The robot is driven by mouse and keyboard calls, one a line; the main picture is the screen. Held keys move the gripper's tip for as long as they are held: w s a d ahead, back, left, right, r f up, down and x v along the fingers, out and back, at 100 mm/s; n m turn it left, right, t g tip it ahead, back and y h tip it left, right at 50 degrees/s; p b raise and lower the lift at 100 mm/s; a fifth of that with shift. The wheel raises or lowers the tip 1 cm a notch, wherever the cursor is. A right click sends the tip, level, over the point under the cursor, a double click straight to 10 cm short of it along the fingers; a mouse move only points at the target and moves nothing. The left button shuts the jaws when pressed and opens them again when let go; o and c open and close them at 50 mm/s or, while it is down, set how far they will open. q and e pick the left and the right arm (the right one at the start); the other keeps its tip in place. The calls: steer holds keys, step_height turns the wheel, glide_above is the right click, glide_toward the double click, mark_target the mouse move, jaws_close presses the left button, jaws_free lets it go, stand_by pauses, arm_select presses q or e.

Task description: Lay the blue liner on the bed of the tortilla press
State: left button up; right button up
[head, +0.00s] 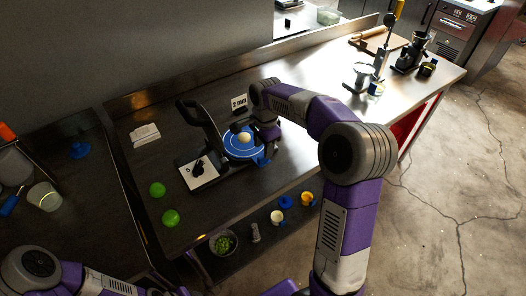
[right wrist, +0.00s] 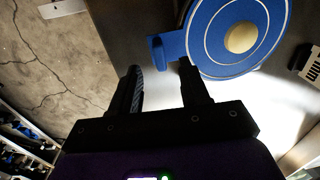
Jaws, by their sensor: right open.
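My left gripper is not in view.
A white plate with a black object (head: 209,178) lies left of the liner. Two green balls (head: 170,218) are near the left front edge. A "2 mm" sign (head: 239,103) stands behind. Containers and tools crowd the far right end. The counter right of the liner is mostly clear.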

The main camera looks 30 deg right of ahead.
step_height(320, 180, up, 7)
steer(key=p, duration=0.1)
steer(key=shift+s, duration=0.2)
steer(key=shift+f, duration=0.1)
